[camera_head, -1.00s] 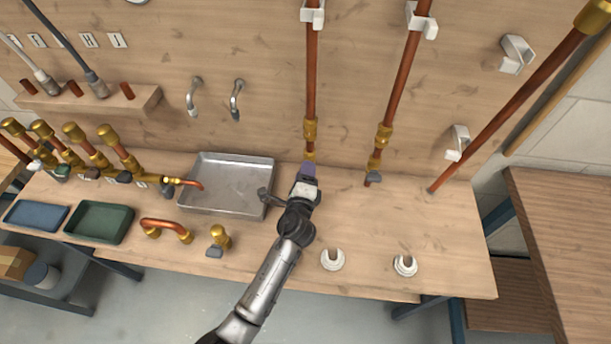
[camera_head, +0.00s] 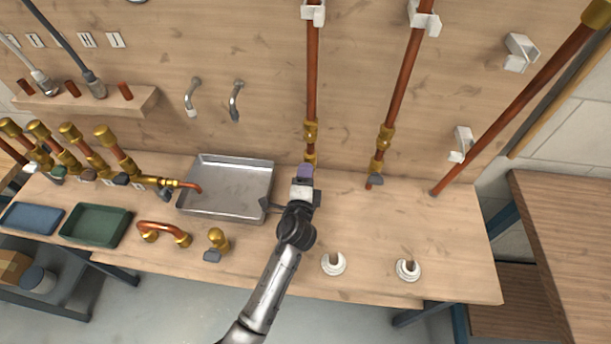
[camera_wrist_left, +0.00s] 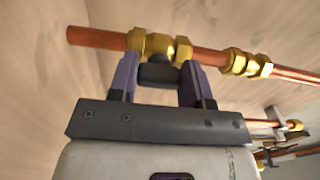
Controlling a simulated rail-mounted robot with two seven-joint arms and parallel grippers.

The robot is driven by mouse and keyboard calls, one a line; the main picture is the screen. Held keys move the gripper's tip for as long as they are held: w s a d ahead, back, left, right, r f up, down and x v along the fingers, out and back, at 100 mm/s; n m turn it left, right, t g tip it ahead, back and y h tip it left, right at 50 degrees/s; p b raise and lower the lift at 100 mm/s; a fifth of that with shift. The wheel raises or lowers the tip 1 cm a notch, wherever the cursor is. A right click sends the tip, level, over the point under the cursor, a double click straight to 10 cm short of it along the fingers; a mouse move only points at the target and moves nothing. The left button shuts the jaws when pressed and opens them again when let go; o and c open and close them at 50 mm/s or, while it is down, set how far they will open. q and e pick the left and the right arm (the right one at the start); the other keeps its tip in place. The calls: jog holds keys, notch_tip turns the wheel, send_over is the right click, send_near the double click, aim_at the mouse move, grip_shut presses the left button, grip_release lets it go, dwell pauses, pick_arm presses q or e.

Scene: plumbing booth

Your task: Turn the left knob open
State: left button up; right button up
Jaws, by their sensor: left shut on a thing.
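The left copper pipe (camera_head: 312,85) runs down the back board to brass fittings (camera_head: 311,132) above the bench. My left gripper (camera_head: 305,172) is at its lower end and hides the knob in the head view. In the left wrist view, the dark knob (camera_wrist_left: 158,73) sits on a brass valve body (camera_wrist_left: 150,44) of the copper pipe (camera_wrist_left: 95,38). My left gripper's two purple fingers (camera_wrist_left: 158,82) are on either side of the knob, shut on it. My right gripper is not in view.
A metal tray (camera_head: 232,184) lies left of my gripper. Two white rings (camera_head: 333,264) and a loose brass valve (camera_head: 218,240) lie near the front. The bench between is clear.

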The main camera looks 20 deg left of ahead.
pick_arm(q)
jog(key=o, duration=0.7)
jog(key=shift+o, duration=1.1)
jog(key=p+v, duration=0.1)
jog(key=v, duration=0.6)
jog(key=shift+s, duration=0.25)
jog(key=shift+s+d, duration=0.1)
jog(key=shift+s, duration=0.05)
